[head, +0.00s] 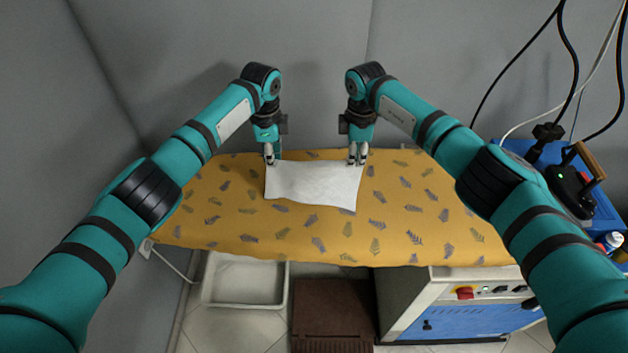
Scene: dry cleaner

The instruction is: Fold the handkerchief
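A white handkerchief (314,184) lies fairly flat on the yellow, leaf-patterned ironing surface (260,228), towards its far edge. I cannot tell whether it is one layer or more. My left gripper (271,160) points down at the handkerchief's far left corner. My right gripper (357,160) points down at its far right corner. The fingertips of both are at or very near the cloth. They are too small to show whether they are open or pinching the cloth.
A blue stand (603,214) at the right holds a dark iron (570,190) with a wooden handle and some bottles; cables hang above it. Grey walls stand behind and left. The yellow surface is clear around the handkerchief. A white bin (245,282) is below.

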